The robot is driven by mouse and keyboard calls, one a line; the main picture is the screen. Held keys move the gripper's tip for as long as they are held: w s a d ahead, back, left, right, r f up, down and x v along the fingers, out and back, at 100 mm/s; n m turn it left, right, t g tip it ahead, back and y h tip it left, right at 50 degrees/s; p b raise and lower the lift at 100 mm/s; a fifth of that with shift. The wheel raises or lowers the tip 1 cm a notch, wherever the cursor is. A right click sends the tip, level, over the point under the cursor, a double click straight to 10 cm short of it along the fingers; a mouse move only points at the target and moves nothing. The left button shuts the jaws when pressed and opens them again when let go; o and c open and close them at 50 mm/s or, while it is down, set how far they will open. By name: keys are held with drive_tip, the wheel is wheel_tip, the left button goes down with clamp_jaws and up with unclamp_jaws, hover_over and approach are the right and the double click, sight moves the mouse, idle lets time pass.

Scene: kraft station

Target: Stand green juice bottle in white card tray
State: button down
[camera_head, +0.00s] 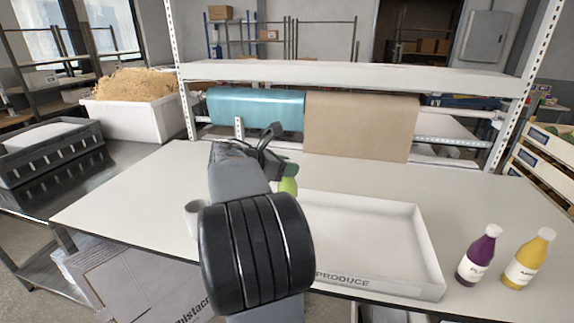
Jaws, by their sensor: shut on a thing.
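The white card tray (430,250), marked PRODUCE, lies on the table to the right of my arm. The visible part of the tray is empty. My arm covers its left end.
A purple bottle (478,256) and a yellow bottle (528,259) stand right of the tray. Teal (255,107) and brown (360,125) paper rolls hang under the shelf (350,73) behind. The table's left part (130,205) is clear.

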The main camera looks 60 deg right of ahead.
sight(279, 190)
drive_tip(key=shift+f+b, duration=2.3)
drive_tip(key=shift+f, duration=1.75)
drive_tip(key=c, duration=0.7)
unclamp_jaws()
drive_tip(key=shift+f, duration=0.1)
drive_tip(key=shift+r, duration=0.2)
wheel_tip(279, 190, up, 13)
drive_tip(key=p, duration=1.2)
drive_tip(key=shift+f, duration=0.15)
